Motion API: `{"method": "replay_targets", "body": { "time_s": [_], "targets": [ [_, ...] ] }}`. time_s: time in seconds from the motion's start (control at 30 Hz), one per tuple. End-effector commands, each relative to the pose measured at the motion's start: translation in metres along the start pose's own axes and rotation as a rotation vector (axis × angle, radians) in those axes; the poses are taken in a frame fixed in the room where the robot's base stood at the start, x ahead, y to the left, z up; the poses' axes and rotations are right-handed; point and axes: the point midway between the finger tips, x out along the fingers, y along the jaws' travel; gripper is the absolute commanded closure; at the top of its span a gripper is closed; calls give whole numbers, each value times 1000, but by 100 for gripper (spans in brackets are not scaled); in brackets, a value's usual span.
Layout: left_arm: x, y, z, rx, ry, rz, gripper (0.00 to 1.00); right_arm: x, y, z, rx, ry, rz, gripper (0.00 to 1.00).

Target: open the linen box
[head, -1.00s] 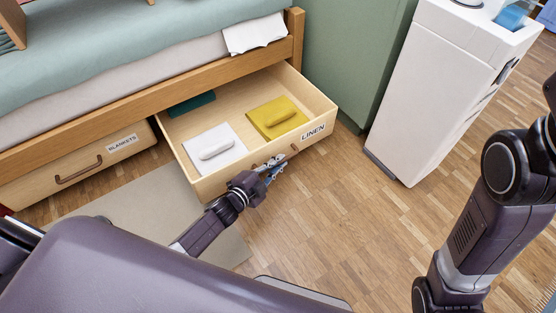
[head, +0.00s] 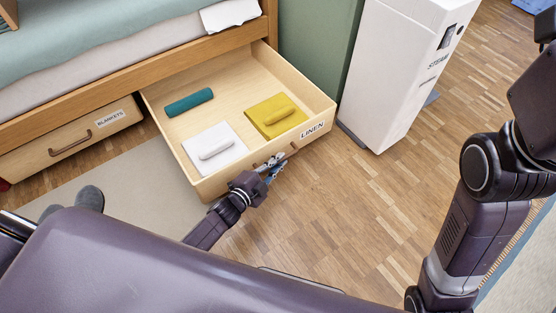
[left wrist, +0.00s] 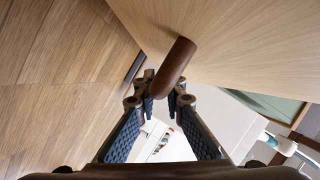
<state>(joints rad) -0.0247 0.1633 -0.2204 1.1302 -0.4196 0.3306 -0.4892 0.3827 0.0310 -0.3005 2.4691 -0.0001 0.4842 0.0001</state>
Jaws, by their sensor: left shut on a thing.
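The linen box (head: 322,121) is a pale wooden drawer under the bed, labelled LINEN, pulled well out with its inside showing. In it lie a teal roll (head: 189,102), a folded white cloth (head: 232,160) and a folded yellow cloth (head: 270,107), the two cloths each with a roll on top. My left gripper (head: 272,164) is at the box's front, shut on its brown handle (left wrist: 178,62). In the left wrist view the fingers (left wrist: 160,100) close around the handle's near end. My right arm shows at the right; its gripper is out of the picture.
A closed drawer labelled BLANKETS (head: 85,140) sits to the left under the bed (head: 110,65). A white steam unit (head: 395,75) stands right of the box, by a green cabinet (head: 318,50). Bare wooden floor (head: 340,215) lies in front; a beige rug (head: 150,195) lies to the left.

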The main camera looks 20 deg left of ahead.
Motion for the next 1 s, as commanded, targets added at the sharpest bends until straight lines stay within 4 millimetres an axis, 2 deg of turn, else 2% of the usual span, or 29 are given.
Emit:
{"method": "replay_targets", "body": {
  "time_s": [0.23, 0.27, 0.33, 0.67, 0.87, 1.0],
  "targets": [
    [-1, 2, 0, -1, 0, 2, 100, 0, 0, 1, 0, -2, 2, 60],
    [-1, 2, 0, -1, 0, 2, 89, 0, 0, 1, 1, -2, 2, 60],
    [-1, 2, 0, -1, 0, 2, 83, 0, 0, 1, 1, -3, 2, 60],
    [-3, 1, 0, 0, 0, 2, 83, 0, 1, 2, 0, -5, 5, 60],
    [-28, 2, 1, 1, -1, 3, 83, 0, 1, 1, 0, -3, 3, 60],
    [-59, 2, 1, 1, -1, 4, 83, 0, 0, 0, 0, -2, 2, 60]
  ]
}}
